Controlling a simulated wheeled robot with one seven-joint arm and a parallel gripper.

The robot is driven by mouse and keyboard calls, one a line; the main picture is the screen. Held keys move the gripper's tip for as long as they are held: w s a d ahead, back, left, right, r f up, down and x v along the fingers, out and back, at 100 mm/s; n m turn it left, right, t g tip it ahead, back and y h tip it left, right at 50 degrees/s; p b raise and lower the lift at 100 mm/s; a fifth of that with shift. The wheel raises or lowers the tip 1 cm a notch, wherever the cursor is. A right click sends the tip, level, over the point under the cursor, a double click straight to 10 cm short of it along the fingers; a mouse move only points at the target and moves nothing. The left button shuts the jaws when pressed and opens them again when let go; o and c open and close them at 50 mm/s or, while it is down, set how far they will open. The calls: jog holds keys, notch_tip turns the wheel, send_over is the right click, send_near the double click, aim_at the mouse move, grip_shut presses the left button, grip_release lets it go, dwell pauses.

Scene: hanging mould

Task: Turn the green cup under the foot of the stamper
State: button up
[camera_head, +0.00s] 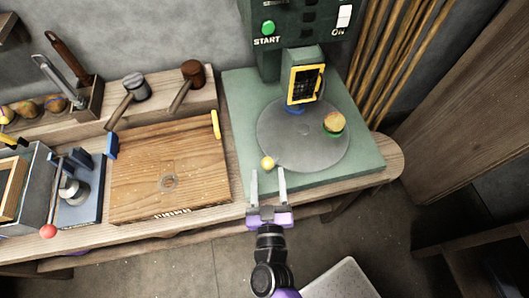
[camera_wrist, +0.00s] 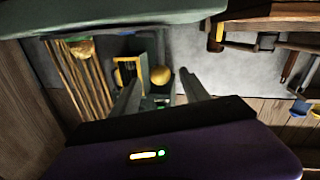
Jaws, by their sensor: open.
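The green cup (camera_head: 336,132) holds a tan-brown lump and sits on the right part of a round grey turntable (camera_head: 295,150). It also shows at the upper left of the wrist view (camera_wrist: 82,50). The stamper (camera_head: 302,57) is a dark green machine. Its foot is hidden behind a yellow-framed guard (camera_head: 305,84), with a blue cup (camera_head: 295,110) partly visible below. A yellow knob (camera_head: 267,162) sits on the turntable's front left edge. My gripper (camera_head: 268,172) is open and empty, its fingers pointing at the knob, which appears between them in the wrist view (camera_wrist: 162,77).
A wooden board (camera_head: 168,165) lies left of the stamper's green base (camera_head: 350,172). A blue-based device with a red knob (camera_head: 48,231) stands farther left. Bamboo-like poles (camera_head: 385,60) stand at the right.

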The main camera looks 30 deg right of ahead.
jog(key=shift+w+d+r, duration=0.15)
jog(key=shift+w+d, duration=0.15)
jog(key=shift+w, duration=0.2)
jog(key=p, duration=0.1)
send_over(267, 154)
jog(key=v, duration=0.4)
jog(key=shift+w, duration=0.25)
jog(key=shift+c, duration=0.2)
grip_shut()
dwell(0.4)
